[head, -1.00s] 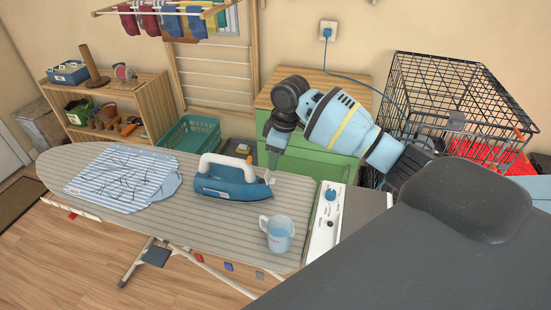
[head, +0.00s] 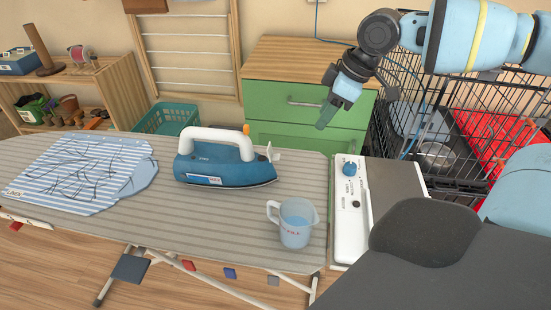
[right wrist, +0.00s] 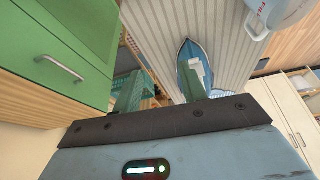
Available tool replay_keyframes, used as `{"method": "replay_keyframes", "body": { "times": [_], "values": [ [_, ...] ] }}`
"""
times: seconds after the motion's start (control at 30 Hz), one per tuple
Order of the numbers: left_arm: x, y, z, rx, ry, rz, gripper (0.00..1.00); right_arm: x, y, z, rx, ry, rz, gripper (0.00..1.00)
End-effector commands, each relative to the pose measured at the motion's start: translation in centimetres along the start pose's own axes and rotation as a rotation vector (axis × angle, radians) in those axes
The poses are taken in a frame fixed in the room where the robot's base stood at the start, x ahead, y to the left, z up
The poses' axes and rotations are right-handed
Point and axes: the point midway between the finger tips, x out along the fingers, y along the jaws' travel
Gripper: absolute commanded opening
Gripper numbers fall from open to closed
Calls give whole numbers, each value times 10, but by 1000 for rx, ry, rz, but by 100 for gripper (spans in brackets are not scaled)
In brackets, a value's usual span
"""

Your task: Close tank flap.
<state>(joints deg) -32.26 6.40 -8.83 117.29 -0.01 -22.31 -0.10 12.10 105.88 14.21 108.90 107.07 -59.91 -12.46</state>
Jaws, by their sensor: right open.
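A blue iron (head: 222,176) with a white handle sits on the striped ironing board (head: 200,222). A small pale flap (head: 270,153) stands up at its nose, on the right. My right gripper (head: 327,116) is open and empty, in the air to the right of and above the nose, in front of the green drawers. It touches nothing. In the right wrist view the open fingers (right wrist: 162,88) show with the iron (right wrist: 186,52) beyond them, partly behind one finger; the flap is not clear there. My left gripper is not in view.
A measuring cup (head: 296,226) of water stands on the board near the white control panel (head: 350,225). A striped cloth (head: 75,170) lies on the left. Green drawers (head: 262,98) and a wire crate (head: 400,125) stand behind.

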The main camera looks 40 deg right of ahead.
Motion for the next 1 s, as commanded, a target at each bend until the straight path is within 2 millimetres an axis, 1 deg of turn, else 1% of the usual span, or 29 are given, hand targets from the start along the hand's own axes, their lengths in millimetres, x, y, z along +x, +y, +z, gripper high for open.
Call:
{"method": "replay_keyframes", "body": {
  "times": [0.03,0.1,0.2,0.3,0.47,0.57,0.67,0.9,1.0],
  "values": [
    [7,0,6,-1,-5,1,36,11,-14,-10,-35,-10,-15,42],
    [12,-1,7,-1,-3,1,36,16,-31,-25,-67,-5,-34,42],
    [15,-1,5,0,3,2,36,21,-48,-38,-97,1,-55,42],
    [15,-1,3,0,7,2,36,22,-56,-44,-110,4,-65,42],
    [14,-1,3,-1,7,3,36,21,-56,-46,-111,7,-66,42],
    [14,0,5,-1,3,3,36,27,-56,-45,-110,5,-66,42],
    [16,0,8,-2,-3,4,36,38,-57,-45,-111,2,-65,42],
    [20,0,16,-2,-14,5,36,75,-59,-44,-110,2,-65,42],
    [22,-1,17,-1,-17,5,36,86,-60,-45,-110,3,-64,42]
  ]
}}
